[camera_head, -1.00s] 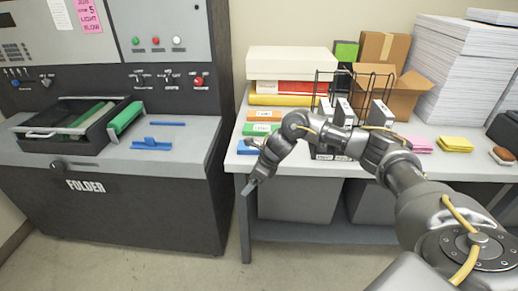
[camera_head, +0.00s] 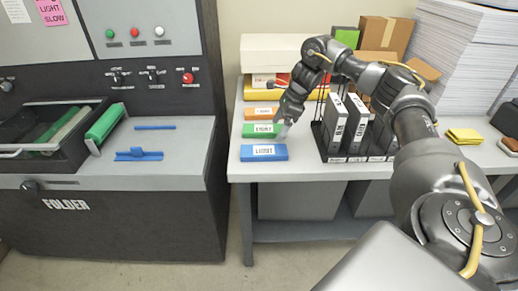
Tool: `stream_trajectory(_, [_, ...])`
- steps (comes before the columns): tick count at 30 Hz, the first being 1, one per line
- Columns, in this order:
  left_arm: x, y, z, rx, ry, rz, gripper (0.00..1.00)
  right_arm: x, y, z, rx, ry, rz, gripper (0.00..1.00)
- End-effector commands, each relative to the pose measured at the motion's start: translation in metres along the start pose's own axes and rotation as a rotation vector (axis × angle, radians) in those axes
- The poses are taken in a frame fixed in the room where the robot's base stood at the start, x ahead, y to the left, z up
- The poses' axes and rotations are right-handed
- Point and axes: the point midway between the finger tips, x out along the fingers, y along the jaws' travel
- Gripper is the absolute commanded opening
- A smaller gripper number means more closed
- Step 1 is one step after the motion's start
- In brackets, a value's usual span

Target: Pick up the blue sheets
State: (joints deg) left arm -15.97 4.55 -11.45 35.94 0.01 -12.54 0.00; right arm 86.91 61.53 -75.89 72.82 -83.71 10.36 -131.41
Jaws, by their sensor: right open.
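The blue sheets (camera_head: 264,152) are a small flat blue stack with a white label, at the front left of the table. A green stack (camera_head: 262,130) with a white label lies right behind them. My right gripper (camera_head: 284,130) is open, pointing down at the right end of the green stack, just behind and to the right of the blue sheets. It is apart from the blue sheets. Whether its tips touch the green stack I cannot tell. My left gripper is not in view.
An orange stack (camera_head: 264,112) lies behind the green one. A black wire rack (camera_head: 322,143) holding grey-white upright binders stands to the right. Yellow pads (camera_head: 464,135) lie farther right. The folder machine (camera_head: 150,190) stands left, across a gap from the table (camera_head: 300,172).

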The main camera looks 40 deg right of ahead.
Motion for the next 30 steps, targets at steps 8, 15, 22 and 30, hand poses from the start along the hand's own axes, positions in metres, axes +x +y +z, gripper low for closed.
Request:
stream_trajectory(8, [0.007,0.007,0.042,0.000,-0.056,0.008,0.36,0.041,0.001,0.001,-0.003,0.001,0.005,0.89])
stream_trajectory(15, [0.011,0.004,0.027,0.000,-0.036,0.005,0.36,0.057,0.001,0.000,0.001,0.000,0.001,0.89])
stream_trajectory(22, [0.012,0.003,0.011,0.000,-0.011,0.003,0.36,0.071,0.001,0.000,0.001,0.001,0.004,0.89])
stream_trajectory(30, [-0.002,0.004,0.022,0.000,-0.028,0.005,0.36,0.104,0.001,0.002,0.001,0.001,0.003,0.89])
